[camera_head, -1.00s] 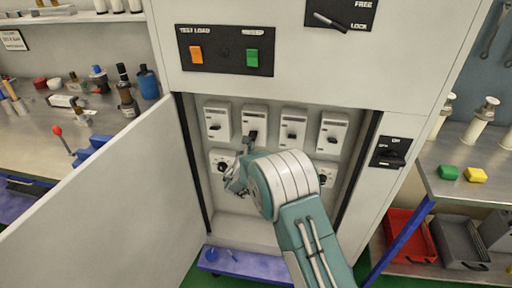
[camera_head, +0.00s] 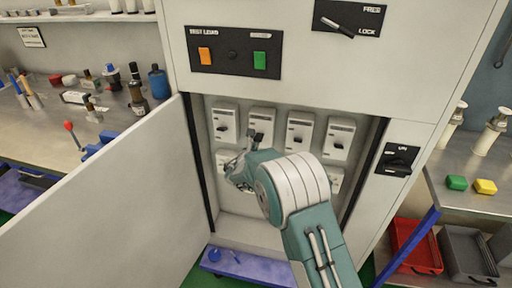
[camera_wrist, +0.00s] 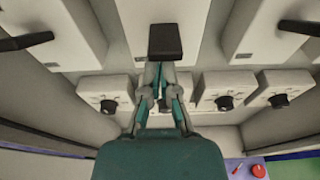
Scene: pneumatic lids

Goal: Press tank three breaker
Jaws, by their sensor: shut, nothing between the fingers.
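A row of white breakers with black levers sits in the open cabinet. Their labels are too small to read, so I cannot tell which is tank three. The third from the left (camera_head: 300,131) and the fourth (camera_head: 339,138) are clear of my arm. My gripper (camera_head: 254,142) is at the second breaker (camera_head: 262,117). In the wrist view my gripper (camera_wrist: 160,70) is shut and empty, with its fingertips just below a black lever (camera_wrist: 165,41). I cannot tell whether they touch it. My gripper partly hides the second breaker's lower part in the head view.
Rotary knobs (camera_wrist: 225,102) sit on white plates below the breakers. The open cabinet door (camera_head: 120,205) stands to the left. A panel with orange and green switches (camera_head: 233,52) is above, and a black rotary switch (camera_head: 398,159) is on the right frame.

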